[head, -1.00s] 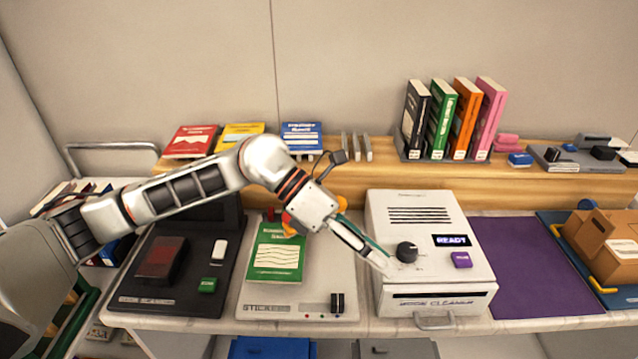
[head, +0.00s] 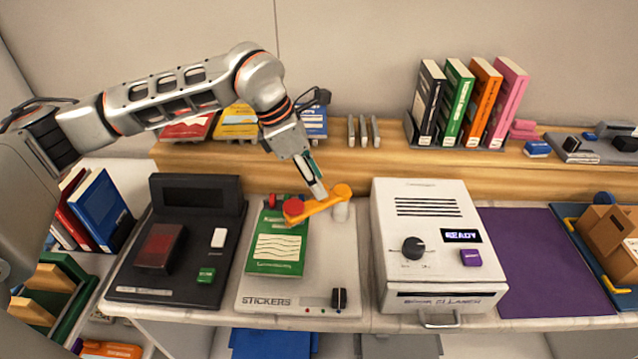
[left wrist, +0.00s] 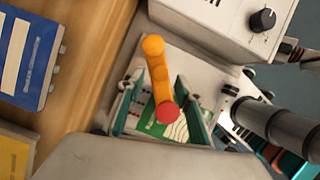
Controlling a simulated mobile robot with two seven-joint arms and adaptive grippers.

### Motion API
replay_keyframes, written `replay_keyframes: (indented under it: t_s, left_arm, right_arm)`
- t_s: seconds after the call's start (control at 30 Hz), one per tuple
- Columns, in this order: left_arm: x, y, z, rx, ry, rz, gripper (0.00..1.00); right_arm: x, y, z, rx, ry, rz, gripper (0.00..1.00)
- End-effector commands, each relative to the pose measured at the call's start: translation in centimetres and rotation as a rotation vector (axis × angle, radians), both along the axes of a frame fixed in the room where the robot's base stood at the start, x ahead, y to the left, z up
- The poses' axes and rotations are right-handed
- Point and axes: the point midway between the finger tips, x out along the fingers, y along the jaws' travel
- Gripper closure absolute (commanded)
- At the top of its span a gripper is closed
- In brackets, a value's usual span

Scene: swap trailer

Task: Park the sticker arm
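The sticker arm (head: 325,203) is an orange bar with a red round end at its left and a pale post under its right end. It reaches across the back of the sticker machine (head: 255,299), and its red end is by the top of a green book (head: 278,245) lying there. My left gripper (head: 316,190) points down at the middle of the orange bar. In the left wrist view its fingers (left wrist: 158,80) are apart, with the orange bar (left wrist: 158,75) showing between them. I cannot tell whether they touch it. My right gripper is not in view.
A white book cleaner (head: 430,205) showing READY stands close on the right. A black scanner-like machine (head: 180,245) stands on the left. A wooden ledge (head: 370,168) with books runs behind. A purple mat (head: 540,262) at the right is bare.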

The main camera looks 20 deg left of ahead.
Motion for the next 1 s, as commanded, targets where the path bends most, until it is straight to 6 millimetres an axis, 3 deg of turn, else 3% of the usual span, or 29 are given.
replay_keyframes:
  t_s: [0.2,0.5,0.63,1.0]
  left_arm:
    - [0.3,-0.7,-1.7,0.0,0.001,0.0,0.65]
    - [0.4,-0.8,-2.0,-0.001,0.0,0.0,0.65]
    - [0.4,-0.8,-1.9,-0.001,0.0,0.0,0.99]
    - [0.6,-1.1,-1.9,-0.002,-0.001,0.001,1.0]
  right_arm:
    - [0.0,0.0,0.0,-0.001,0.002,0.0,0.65]
    - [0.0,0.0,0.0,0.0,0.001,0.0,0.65]
    - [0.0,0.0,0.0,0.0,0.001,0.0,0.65]
    - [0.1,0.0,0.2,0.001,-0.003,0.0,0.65]
